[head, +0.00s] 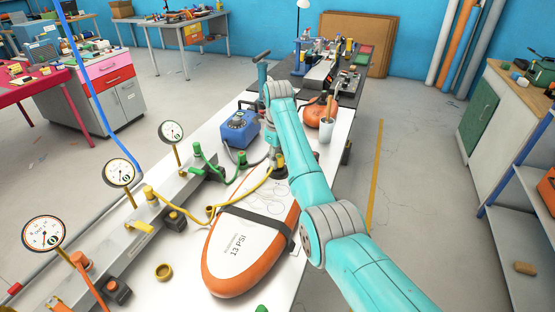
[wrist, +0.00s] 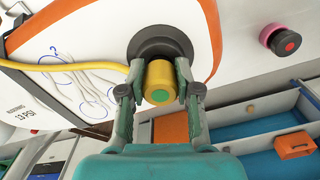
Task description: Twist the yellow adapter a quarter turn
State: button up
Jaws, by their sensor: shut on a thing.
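The yellow adapter (wrist: 159,82), a short cylinder with a green centre, sits at a black round valve fitting (wrist: 150,42) on the board. My gripper (wrist: 160,92) is shut on the adapter, one finger on each side. A yellow hose (wrist: 70,68) runs into the adapter from the left. The white board with an orange edge (head: 222,272) lies on the bench, marked 13 PSI, with a dark strap across it. In the head view, my gripper (head: 278,168) points down at the board's far end, and my arm partly hides the adapter.
Three dial gauges (head: 119,172) stand along a rail on the left.

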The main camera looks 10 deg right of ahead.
jog(key=o, duration=1.2)
jog(key=shift+c, duration=0.2)
